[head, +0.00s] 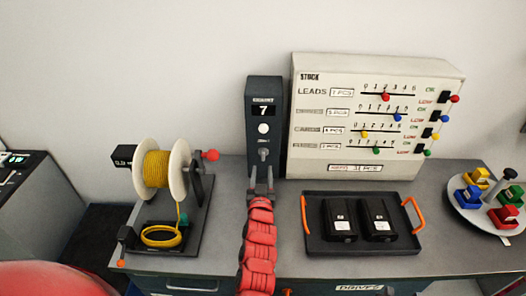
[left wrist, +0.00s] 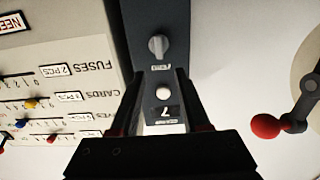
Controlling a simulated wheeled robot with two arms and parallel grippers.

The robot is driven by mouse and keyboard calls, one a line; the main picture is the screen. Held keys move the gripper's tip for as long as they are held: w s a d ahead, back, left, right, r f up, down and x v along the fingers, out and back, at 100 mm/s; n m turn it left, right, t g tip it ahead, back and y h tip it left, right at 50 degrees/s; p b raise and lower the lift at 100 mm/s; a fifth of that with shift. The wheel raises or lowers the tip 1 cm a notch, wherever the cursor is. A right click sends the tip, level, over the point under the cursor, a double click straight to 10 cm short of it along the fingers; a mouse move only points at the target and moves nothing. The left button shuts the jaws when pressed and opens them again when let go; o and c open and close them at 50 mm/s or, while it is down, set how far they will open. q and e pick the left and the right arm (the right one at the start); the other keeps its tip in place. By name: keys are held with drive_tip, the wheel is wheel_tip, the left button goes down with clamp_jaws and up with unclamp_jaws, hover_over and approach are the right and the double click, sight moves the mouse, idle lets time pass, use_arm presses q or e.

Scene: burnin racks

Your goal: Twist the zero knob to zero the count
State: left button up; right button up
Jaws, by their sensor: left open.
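The zero knob (head: 264,153) is a small grey knob low on the dark upright counter box (head: 264,92). Above it are a white round button (head: 263,128) and a display (head: 263,111) reading 7. My left gripper (head: 262,178) is open and empty, just below the knob in the head view. In the left wrist view, which is upside down, the knob (left wrist: 158,46) lies beyond the open fingertips of the left gripper (left wrist: 160,75). The fingers are not around it; the exact gap to the box is unclear. My right gripper is not in view.
A stock board (head: 375,115) with sliders stands right of the counter box. A black tray (head: 361,245) with two dark drives sits before it. A yellow wire spool (head: 157,170) stands left. A round plate (head: 467,210) with coloured blocks is far right.

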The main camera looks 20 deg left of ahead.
sight(263, 153)
use_arm(q)
drive_tip(key=b+x, duration=0.2)
drive_tip(key=x, duration=0.6)
drive_tip(key=shift+w+f, duration=0.1)
drive_tip(key=shift+w, duration=0.25)
drive_tip(key=shift+c, duration=0.2)
clamp_jaws()
